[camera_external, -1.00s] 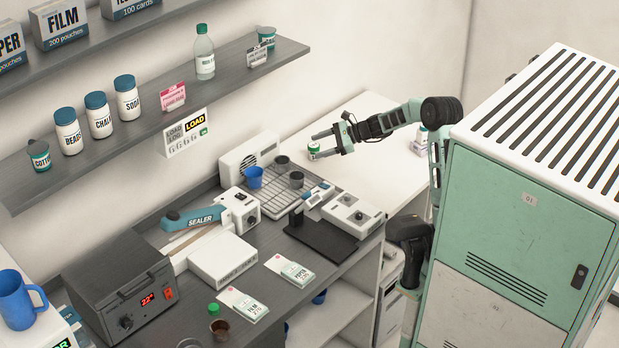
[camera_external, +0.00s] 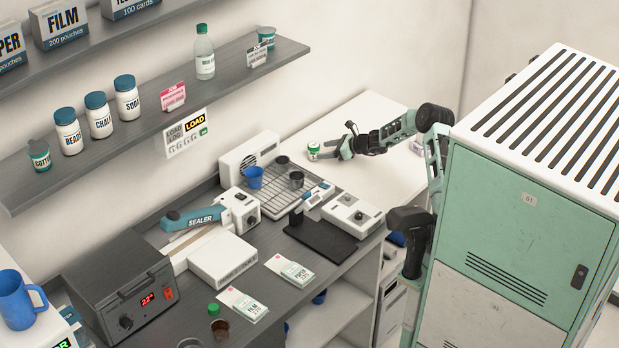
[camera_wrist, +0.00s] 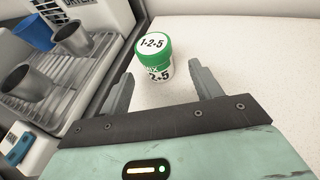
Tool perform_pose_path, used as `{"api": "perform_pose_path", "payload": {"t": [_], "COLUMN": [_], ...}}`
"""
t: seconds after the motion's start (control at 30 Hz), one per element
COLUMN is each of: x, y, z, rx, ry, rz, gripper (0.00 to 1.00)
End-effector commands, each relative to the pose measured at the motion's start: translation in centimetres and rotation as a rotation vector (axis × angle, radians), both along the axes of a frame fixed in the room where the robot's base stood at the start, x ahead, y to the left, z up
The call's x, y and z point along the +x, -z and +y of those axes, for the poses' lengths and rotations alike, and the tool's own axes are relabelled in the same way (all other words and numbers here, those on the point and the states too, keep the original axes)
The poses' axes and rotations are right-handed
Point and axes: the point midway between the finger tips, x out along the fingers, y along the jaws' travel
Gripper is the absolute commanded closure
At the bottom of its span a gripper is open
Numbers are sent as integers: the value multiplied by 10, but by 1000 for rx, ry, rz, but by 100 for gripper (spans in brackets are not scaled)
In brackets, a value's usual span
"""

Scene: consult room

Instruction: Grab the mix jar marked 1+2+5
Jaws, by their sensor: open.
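The mix jar (camera_wrist: 154,60) has a green rim and a white lid top marked 1+2+5. It stands upright on the white table, and the label on its side is partly readable. In the external view the jar (camera_external: 313,151) is at the tips of my gripper (camera_external: 327,151). In the wrist view my gripper (camera_wrist: 160,85) is open, with one finger on each side of the jar's near part. The jar sits around the fingertips and slightly beyond them. I cannot tell whether either finger touches it.
A drying rack (camera_wrist: 50,85) with metal cups and a blue cup (camera_external: 254,177) stands left of the jar. A sealer (camera_external: 200,216) and a dark pad (camera_external: 320,242) are on the grey counter. The white table (camera_external: 372,112) around the jar is mostly clear.

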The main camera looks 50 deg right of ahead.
Motion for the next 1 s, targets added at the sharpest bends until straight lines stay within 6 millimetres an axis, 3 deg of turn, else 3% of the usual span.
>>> {"api": "perform_pose_path", "payload": {"t": [0.6, 0.9, 1.0], "x": [57, 61, 61], "y": [22, 25, 25], "z": [28, 29, 29], "rx": [-1, -1, -1], "ry": [-2, 0, 0], "rz": [-1, 0, 0], "gripper": [36, 36, 64]}}
